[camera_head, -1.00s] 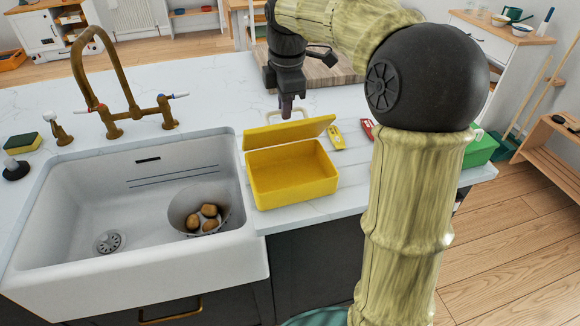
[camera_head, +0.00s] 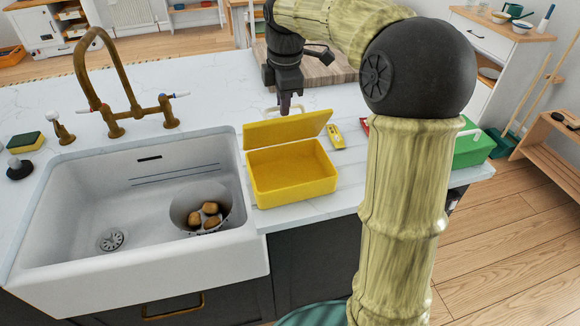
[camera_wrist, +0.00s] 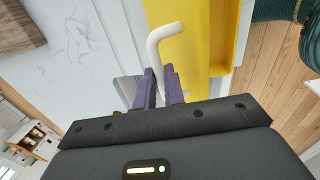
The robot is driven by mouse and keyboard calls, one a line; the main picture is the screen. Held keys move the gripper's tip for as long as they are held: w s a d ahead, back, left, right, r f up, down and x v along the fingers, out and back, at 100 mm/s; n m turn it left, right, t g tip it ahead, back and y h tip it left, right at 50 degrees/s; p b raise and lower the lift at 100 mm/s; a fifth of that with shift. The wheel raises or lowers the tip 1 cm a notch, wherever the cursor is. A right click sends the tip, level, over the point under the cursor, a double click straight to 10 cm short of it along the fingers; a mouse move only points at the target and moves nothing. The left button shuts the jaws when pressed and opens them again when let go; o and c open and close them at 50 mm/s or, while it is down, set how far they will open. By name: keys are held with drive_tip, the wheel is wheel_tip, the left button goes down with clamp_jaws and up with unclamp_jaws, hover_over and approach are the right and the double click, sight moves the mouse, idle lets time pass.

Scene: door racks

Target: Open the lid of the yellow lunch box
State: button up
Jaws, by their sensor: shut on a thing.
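The yellow lunch box (camera_head: 295,193) stands on the white counter just right of the sink. Its lid (camera_head: 287,129) is raised and tilted back, so the empty yellow inside shows. My gripper (camera_head: 286,104) is behind the lid's raised edge. In the wrist view, the purple fingers of my gripper (camera_wrist: 160,82) are shut on the lunch box's white handle (camera_wrist: 160,42), beside the yellow lid (camera_wrist: 188,50). The exact contact at the fingertips is partly hidden.
The white sink (camera_head: 75,215) with a colander of potatoes (camera_head: 208,213) lies left of the box. A small yellow object (camera_head: 336,136) and a green box (camera_head: 474,149) are to the right. A wooden board (camera_head: 325,72) lies behind. My arm covers part of the right side.

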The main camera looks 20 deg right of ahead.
drive_tip(key=shift+w+p, duration=0.65)
drive_tip(key=shift+p, duration=0.15)
drive_tip(key=o, duration=0.7)
drive_tip(key=shift+r, duration=0.2)
wheel_tip(320, 180, up, 7)
drive_tip(key=p, duration=0.8)
drive_tip(key=shift+r, duration=0.1)
clamp_jaws()
